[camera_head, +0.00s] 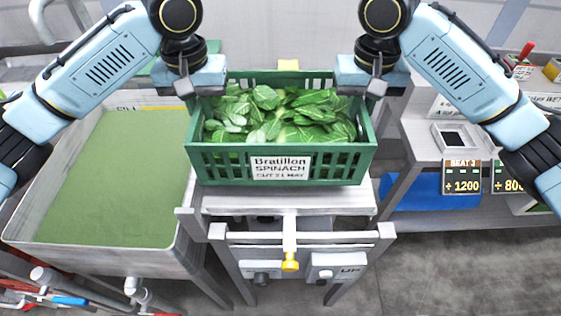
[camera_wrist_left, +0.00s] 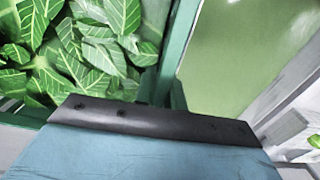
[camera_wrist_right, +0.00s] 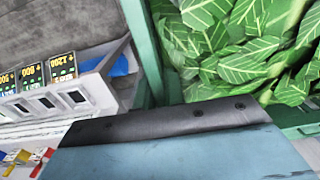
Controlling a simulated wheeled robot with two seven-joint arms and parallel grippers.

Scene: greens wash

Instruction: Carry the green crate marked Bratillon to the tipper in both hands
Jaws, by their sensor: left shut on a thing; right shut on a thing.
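The green crate (camera_head: 220,172) marked Bratillon Spinach is full of leafy greens (camera_head: 285,115). It is upright over the tipper (camera_head: 330,203), a pale metal stand with a yellow-tipped lever and an UP label. I cannot tell whether the crate touches the tipper's platform. My left gripper (camera_head: 190,90) is shut on the crate's left rim, and my right gripper (camera_head: 373,90) is shut on its right rim. The left wrist view shows the leaves (camera_wrist_left: 90,45) and the crate's rim (camera_wrist_left: 180,40); the right wrist view shows the rim (camera_wrist_right: 143,50) too. The fingertips are mostly hidden.
A wash tank (camera_head: 185,225) of green water stands directly left of the tipper. A blue bin sits below. Grey floor shows in front.

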